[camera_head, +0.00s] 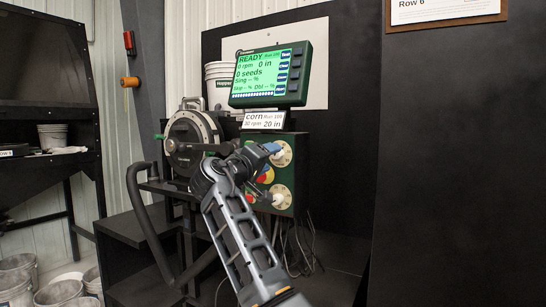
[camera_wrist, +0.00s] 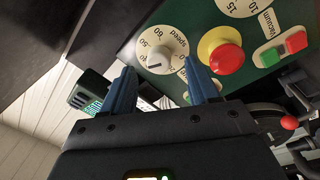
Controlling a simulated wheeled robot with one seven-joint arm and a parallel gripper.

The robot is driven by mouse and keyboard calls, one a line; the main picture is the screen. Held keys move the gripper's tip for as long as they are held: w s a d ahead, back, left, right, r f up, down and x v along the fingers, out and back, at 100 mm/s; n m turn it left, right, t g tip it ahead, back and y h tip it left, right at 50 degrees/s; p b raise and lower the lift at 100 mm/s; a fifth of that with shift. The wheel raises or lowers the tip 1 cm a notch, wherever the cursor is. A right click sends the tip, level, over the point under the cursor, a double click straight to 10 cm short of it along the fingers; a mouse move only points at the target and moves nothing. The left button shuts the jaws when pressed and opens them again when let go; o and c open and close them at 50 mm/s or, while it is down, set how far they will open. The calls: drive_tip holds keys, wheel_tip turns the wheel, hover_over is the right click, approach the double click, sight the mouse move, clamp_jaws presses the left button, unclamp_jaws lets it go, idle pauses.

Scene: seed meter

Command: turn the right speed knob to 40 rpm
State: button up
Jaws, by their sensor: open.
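The speed knob is a pale knob (camera_wrist: 158,56) on a round white dial (camera_wrist: 170,38) marked "Speed", on a dark green panel. A short dark mark shows on the knob; I cannot tell for sure which number it points at. In the head view this dial (camera_head: 285,153) is the upper one on the green control box (camera_head: 299,175). My gripper (camera_wrist: 158,66) is open, its two blue fingers on either side of the knob in the wrist view. I cannot tell whether they touch it. In the head view my gripper (camera_head: 269,148) is at the dial's left edge, partly covering it.
A red button (camera_wrist: 227,58) on a yellow base sits beside the dial. The vacuum dial (camera_wrist: 243,5) and green and red buttons (camera_wrist: 296,42) lie beyond.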

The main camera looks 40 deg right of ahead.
drive_tip(key=shift+v, duration=2.15)
